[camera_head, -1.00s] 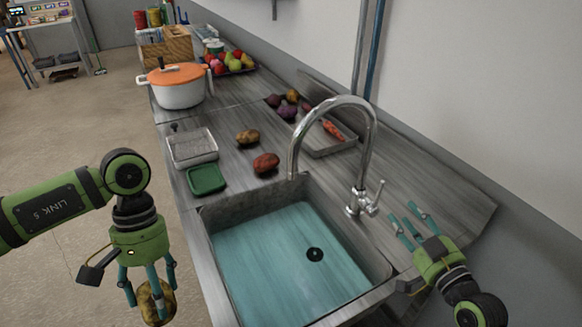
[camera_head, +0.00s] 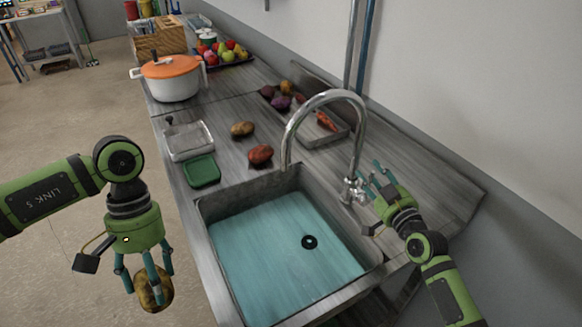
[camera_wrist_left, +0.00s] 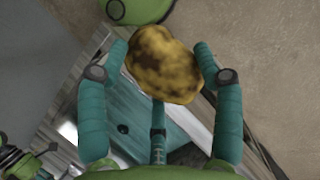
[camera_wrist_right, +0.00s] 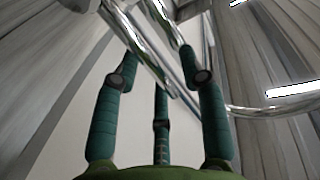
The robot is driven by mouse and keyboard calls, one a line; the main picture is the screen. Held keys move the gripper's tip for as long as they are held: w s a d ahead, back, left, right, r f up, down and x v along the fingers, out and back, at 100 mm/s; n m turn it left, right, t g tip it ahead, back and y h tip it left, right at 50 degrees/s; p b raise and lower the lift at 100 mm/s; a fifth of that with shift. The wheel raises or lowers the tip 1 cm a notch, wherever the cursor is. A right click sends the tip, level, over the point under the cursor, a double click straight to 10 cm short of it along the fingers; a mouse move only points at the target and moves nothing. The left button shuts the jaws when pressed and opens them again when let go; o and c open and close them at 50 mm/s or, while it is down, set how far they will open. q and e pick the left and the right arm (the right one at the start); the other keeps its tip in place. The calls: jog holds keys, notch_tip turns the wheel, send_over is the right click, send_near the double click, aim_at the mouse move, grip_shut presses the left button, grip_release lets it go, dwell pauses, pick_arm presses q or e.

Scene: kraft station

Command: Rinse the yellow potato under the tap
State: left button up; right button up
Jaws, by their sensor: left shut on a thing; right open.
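The yellow potato (camera_head: 154,290), mottled with brown patches, is held in my left gripper (camera_head: 147,290), left of the sink and outside it. In the left wrist view the potato (camera_wrist_left: 163,66) sits between the fingers. The tap (camera_head: 330,110) is a tall chrome gooseneck, and its handle (camera_head: 355,189) is at its base on the right. My right gripper (camera_head: 377,180) is open, with its fingers close to the handle; whether they touch cannot be told. In the right wrist view chrome pipework (camera_wrist_right: 150,50) passes near the fingers (camera_wrist_right: 163,75). No water stream shows.
The sink (camera_head: 270,250) has a blue-green bottom and a dark drain (camera_head: 309,242). A pot (camera_head: 170,82) stands further back.

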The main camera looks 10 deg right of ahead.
jog(key=shift+s, duration=0.1)
grip_shut()
jog(key=shift+s+a+n, duration=0.2)
jog(key=shift+a+n, duration=0.3)
jog(key=shift+n, duration=0.3)
pick_arm(q)
jog(key=shift+f, duration=0.1)
pick_arm(e)
grip_release()
jog(key=shift+s, duration=0.1)
jog(key=s+d, duration=0.1)
jog(key=s, duration=1)
jog(key=shift+s+d+f, duration=0.15)
jog(key=shift+s+d, duration=0.15)
